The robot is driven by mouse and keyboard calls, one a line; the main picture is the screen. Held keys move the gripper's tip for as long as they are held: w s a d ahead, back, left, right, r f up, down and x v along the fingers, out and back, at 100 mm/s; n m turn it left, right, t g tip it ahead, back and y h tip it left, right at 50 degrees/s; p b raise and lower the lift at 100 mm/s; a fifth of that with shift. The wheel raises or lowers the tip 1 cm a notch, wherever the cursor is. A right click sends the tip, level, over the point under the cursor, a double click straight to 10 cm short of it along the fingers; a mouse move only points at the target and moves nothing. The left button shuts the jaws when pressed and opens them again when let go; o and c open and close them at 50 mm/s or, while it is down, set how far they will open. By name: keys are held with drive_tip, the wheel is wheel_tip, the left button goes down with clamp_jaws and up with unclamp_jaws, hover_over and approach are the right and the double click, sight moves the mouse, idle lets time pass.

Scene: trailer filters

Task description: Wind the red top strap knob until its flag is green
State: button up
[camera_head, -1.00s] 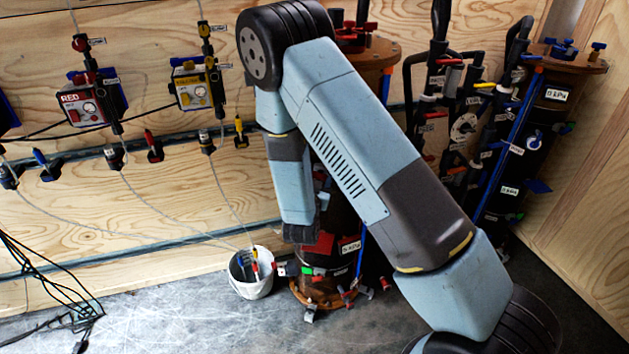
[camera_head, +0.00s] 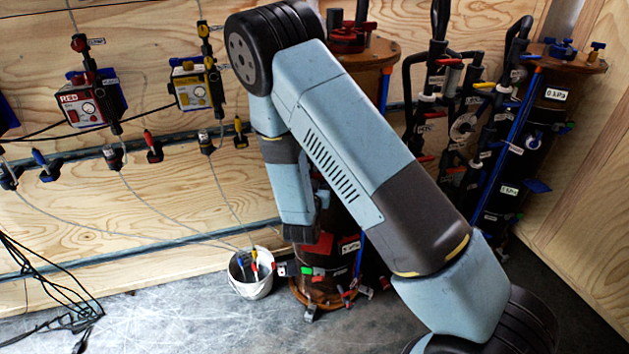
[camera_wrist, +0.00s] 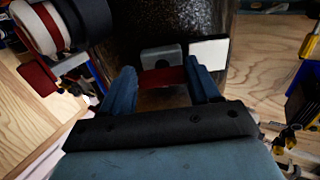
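In the wrist view my gripper's (camera_wrist: 160,82) two blue fingers stand apart. A red piece (camera_wrist: 162,78) fills the gap between their tips, in front of a dark cylinder (camera_wrist: 150,28). I cannot tell whether the fingers press on it or whether it is the top strap knob. A grey block (camera_wrist: 162,57) and a white label (camera_wrist: 208,53) sit just beyond. In the head view a red patch (camera_head: 320,246) shows beside the end of my arm, which hides most of the cylinder and my fingertips. A small green piece (camera_head: 306,271) shows lower down; its part is unclear.
A white bucket (camera_head: 251,285) stands left of the cylinder's foot. A second cylinder with hoses (camera_head: 520,150) stands at the right. Red (camera_head: 86,107) and yellow (camera_head: 192,92) boxes hang on the wooden wall. Cables (camera_head: 50,290) lie at the left. The front floor is clear.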

drive_tip(key=o, duration=0.4)
drive_tip(key=shift+c, duration=0.2)
drive_tip(key=shift+a, duration=0.1)
drive_tip(key=shift+s, duration=0.15)
drive_tip(key=v, duration=1.3)
drive_tip(key=shift+s, duration=0.3)
drive_tip(key=shift+w+f, duration=0.1)
